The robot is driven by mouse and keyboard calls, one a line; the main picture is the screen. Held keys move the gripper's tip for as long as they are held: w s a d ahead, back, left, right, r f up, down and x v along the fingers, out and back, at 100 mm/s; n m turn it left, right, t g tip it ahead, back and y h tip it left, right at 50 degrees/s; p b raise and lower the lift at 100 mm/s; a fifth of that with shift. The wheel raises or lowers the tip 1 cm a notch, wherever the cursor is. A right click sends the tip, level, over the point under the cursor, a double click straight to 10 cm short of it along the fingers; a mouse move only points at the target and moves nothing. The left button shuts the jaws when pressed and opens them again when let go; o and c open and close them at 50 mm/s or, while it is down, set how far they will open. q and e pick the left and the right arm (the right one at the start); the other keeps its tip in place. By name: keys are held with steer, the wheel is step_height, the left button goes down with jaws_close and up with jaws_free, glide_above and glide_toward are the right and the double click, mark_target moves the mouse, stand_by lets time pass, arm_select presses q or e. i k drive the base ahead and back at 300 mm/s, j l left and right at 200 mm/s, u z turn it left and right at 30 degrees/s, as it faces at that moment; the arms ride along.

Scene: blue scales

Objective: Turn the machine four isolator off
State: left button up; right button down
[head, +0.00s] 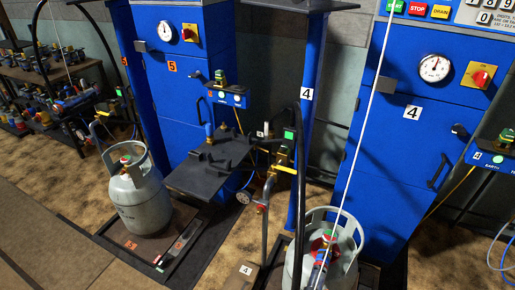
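The machine four isolator (481,78) is a red rotary knob on a yellow plate. It sits at the upper right of the blue cabinet (395,150) marked 4, right of a round white gauge (435,68). The knob looks tilted, but its exact on or off position is too small to read. Neither of my grippers shows in the head view.
Machine five's cabinet (170,90) has a similar red knob on a yellow plate (189,33). Grey gas cylinders (140,200) stand on low scales. A blue post (305,130), a thin pale hose (362,130) and a black shelf (205,178) stand before the cabinets.

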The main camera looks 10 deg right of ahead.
mark_target(481, 77)
steer(key=z, duration=1.6)
